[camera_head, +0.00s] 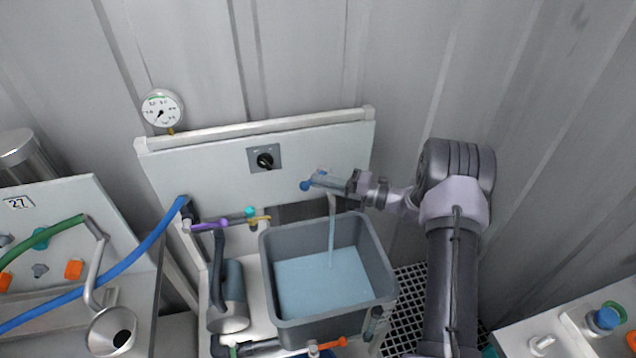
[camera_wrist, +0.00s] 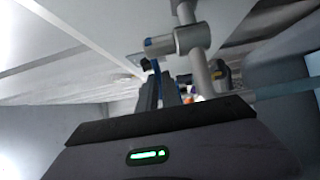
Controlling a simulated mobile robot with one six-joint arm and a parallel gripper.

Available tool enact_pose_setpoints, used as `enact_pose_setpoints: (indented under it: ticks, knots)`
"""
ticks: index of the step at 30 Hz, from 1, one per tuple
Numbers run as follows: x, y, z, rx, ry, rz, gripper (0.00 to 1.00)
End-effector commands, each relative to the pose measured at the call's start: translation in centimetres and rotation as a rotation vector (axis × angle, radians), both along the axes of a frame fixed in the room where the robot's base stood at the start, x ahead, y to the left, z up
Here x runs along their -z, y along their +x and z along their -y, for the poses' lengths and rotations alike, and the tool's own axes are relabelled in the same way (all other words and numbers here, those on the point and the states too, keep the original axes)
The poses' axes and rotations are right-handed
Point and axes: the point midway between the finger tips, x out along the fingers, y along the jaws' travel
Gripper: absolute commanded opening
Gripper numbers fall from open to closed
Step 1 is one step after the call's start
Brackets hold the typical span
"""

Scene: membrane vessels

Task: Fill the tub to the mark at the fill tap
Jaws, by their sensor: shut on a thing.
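The grey tub (camera_head: 375,262) stands on the bench under the fill tap (camera_head: 326,180). A thin stream of water (camera_head: 331,228) runs from the tap into it. Pale blue water (camera_head: 322,285) covers the floor of the tub, its surface below the rim. I cannot make out the fill mark. My gripper (camera_head: 352,184) is at the tap, shut on what looks like its handle; the fingers hide the contact. In the wrist view, the fingers of my gripper (camera_wrist: 162,88) reach up toward the tap pipe (camera_wrist: 198,62), with a blue part between or just behind them.
A dial gauge (camera_head: 162,108) and a black rotary switch (camera_head: 265,160) are on the back panel. Coloured small valves and a grey cylinder (camera_head: 232,300) crowd the tub's left side. A blue hose (camera_head: 140,250) crosses at left. Dark grating (camera_head: 408,290) lies to the right.

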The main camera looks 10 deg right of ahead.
Motion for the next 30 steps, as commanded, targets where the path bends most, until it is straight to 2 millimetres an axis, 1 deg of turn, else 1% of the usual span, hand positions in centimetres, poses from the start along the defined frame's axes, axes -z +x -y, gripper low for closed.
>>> enact_pose_setpoints:
  ticks: [1,6,11,27,28,29,30]
  knots:
    - [0.33,-0.03,0.19,-0.024,-0.002,0.001,0.0]
    - [0.3,-0.24,0.46,-0.105,-0.001,0.0,0.0]
    - [0.24,-0.35,0.62,-0.151,-0.002,-0.001,0.0]
    - [0.07,-0.39,0.7,-0.174,-0.001,-0.001,0.0]
    - [0.07,-0.39,0.7,-0.174,-0.001,-0.001,0.12]
    - [0.06,-0.39,0.7,-0.174,-0.001,-0.001,0.17]
    - [0.06,-0.38,0.71,-0.174,0.0,0.0,0.17]
